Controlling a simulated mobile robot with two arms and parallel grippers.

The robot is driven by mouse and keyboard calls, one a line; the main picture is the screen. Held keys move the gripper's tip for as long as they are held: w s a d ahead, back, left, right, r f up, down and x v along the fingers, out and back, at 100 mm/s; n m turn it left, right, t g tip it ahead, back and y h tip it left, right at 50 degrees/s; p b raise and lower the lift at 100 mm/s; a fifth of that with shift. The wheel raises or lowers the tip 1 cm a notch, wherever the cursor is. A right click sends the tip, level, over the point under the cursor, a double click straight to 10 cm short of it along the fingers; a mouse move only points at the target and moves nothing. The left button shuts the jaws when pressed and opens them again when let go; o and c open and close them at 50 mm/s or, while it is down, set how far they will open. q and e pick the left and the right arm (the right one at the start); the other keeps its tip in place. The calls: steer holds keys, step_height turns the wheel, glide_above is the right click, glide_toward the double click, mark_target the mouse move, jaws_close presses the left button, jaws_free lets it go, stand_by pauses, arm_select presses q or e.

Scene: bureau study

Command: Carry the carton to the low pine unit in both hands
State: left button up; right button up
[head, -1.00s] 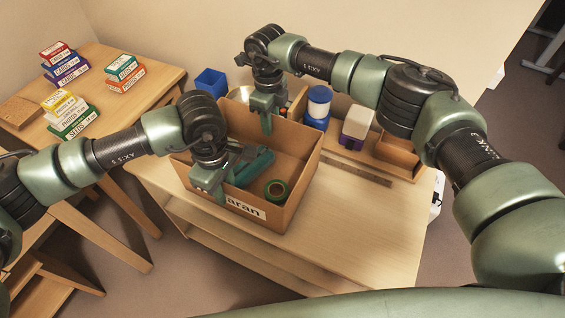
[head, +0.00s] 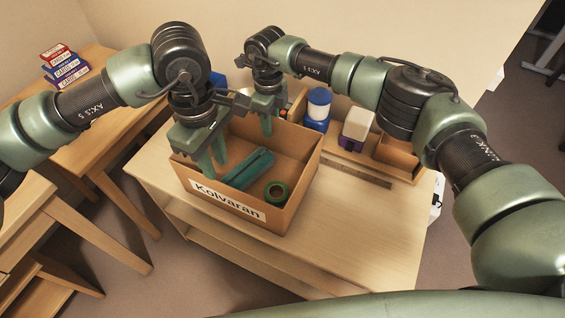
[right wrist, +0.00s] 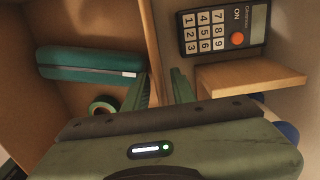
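The carton (head: 285,205) is an open brown box labelled Kolvaran. It stands upright on the low pine unit (head: 345,240) and holds a teal case (head: 248,168) and a green tape roll (head: 276,191). My right gripper (head: 266,125) is at the carton's far wall. In the right wrist view its fingers (right wrist: 160,88) stand on either side of the wall, with a gap between them. Contact with the wall is hard to make out.
Behind the carton, a wooden organizer (head: 385,165) holds a blue-and-white container (head: 318,108) and a white-and-purple box (head: 356,128). A calculator (right wrist: 222,28) lies beyond the carton wall. A desk with stacked card boxes (head: 64,66) stands left.

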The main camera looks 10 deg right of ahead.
arm_select(q)
steer(key=shift+r, duration=0.2)
arm_select(e)
step_height(320, 180, up, 12)
stand_by(0.6)
